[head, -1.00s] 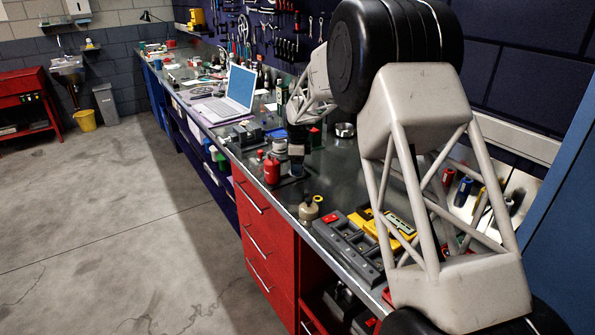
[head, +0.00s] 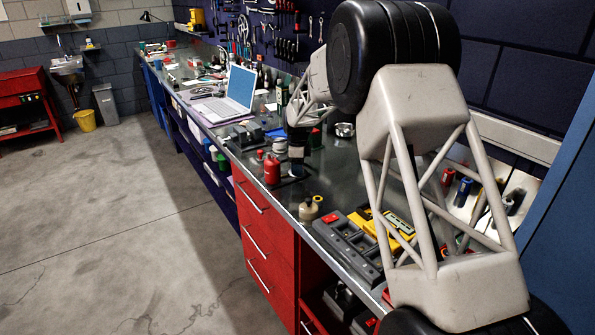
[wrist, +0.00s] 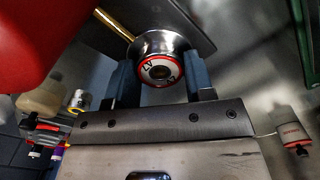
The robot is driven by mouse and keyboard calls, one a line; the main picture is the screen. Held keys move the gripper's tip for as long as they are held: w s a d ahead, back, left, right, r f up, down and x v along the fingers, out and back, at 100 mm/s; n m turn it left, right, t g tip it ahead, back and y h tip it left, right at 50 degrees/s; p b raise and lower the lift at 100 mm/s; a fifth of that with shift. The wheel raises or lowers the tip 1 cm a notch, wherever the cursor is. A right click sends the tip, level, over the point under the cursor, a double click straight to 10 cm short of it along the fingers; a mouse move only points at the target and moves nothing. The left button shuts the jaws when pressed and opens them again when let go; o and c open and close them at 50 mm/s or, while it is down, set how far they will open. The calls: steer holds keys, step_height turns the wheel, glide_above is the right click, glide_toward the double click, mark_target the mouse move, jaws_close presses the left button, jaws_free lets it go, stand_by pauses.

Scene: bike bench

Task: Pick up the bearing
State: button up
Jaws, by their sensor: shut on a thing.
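The bearing (wrist: 158,70) is a round silver piece with a red-and-white lettered face and a dark centre, seen in the wrist view. My gripper (wrist: 160,80) has its two dark blue fingers on either side of it and is shut on it. In the head view my gripper (head: 297,168) is low over the bench, beside a red bottle (head: 272,171). The bearing cannot be made out there. I cannot tell whether it touches the bench.
A tan container (head: 308,209) stands near the bench's front edge. A dark tray (head: 345,248) and a yellow case (head: 392,231) lie nearer. A round metal bowl (head: 344,130) is behind my gripper. An open laptop (head: 232,97) stands farther left. Some bench surface (head: 345,178) is bare.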

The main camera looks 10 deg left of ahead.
steer(key=shift+c, duration=1.1)
step_height(320, 180, up, 10)
steer(key=shift+w+a, duration=0.1)
steer(key=shift+w, duration=0.05)
stand_by(0.4)
steer(key=shift+w+a+r+n, duration=0.3)
steer(key=shift+w+a+n, duration=0.45)
steer(key=shift+w+a, duration=1.1)
steer(key=shift+w+a+r+n, duration=0.3)
steer(key=shift+w+a+n, duration=0.5)
steer(key=shift+w+a, duration=1.05)
steer(key=shift+w+a+r+n, duration=0.3)
steer(key=shift+w+a+n, duration=0.65)
steer(key=shift+w, duration=1.55)
steer(key=shift+a, duration=0.2)
steer(key=shift+f, duration=0.25)
